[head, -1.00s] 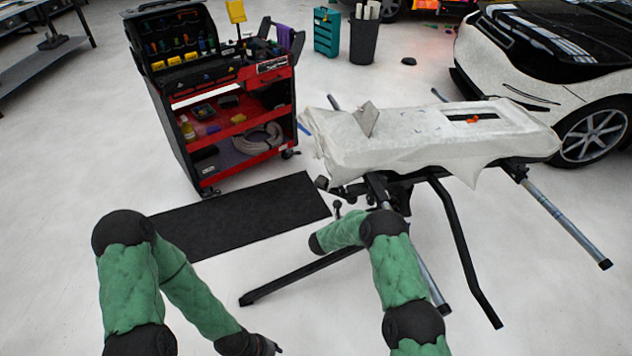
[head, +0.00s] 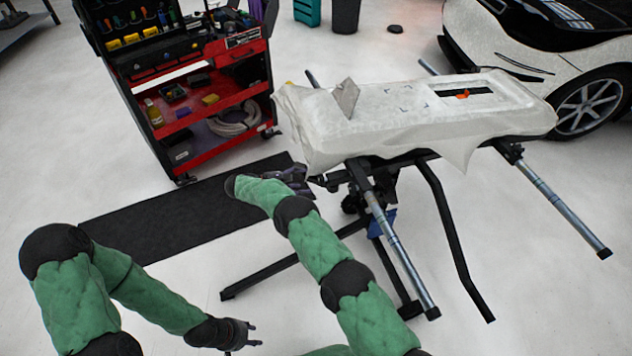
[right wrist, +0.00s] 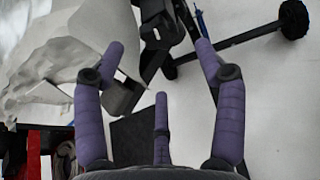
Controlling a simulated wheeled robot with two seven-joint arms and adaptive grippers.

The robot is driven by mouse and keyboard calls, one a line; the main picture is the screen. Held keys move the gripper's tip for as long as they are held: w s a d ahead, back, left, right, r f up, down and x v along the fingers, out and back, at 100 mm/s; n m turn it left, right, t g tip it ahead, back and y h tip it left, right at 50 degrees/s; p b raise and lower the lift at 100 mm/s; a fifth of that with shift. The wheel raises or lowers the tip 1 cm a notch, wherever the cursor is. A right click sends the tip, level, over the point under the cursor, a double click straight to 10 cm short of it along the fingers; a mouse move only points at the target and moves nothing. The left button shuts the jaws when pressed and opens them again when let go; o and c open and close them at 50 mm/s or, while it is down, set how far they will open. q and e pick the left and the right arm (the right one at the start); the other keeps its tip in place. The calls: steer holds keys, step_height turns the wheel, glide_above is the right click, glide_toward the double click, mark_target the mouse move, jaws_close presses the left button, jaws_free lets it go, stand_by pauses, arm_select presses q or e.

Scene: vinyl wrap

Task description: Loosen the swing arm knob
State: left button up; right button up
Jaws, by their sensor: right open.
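The stand (head: 378,215) has a black frame and metal tubes under a white-covered panel (head: 400,125). In the head view my right gripper (head: 300,178) is at the stand's left side, just under the panel's near left corner, beside the dark swing arm hardware. The right wrist view shows this gripper (right wrist: 160,62) with purple fingers spread and nothing between them. Black stand brackets (right wrist: 157,28) lie beyond the fingertips. I cannot clearly pick out the swing arm knob; the gripper partly covers that area. My left gripper (head: 255,334) is open and empty, low over the floor.
A black and red tool cart (head: 190,90) stands at the back left, with a black mat (head: 190,210) before it. A white car (head: 530,60) is at the back right. Stand legs (head: 290,265) spread near my right arm. The floor at front left is open.

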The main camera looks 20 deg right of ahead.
mark_target(319, 181)
steer(key=b+x, duration=0.1)
steer(key=x, duration=0.6)
steer(key=shift+d+b, duration=0.15)
steer(key=shift+b, duration=0.2)
steer(key=shift+f, duration=0.1)
steer(key=c, duration=1.1)
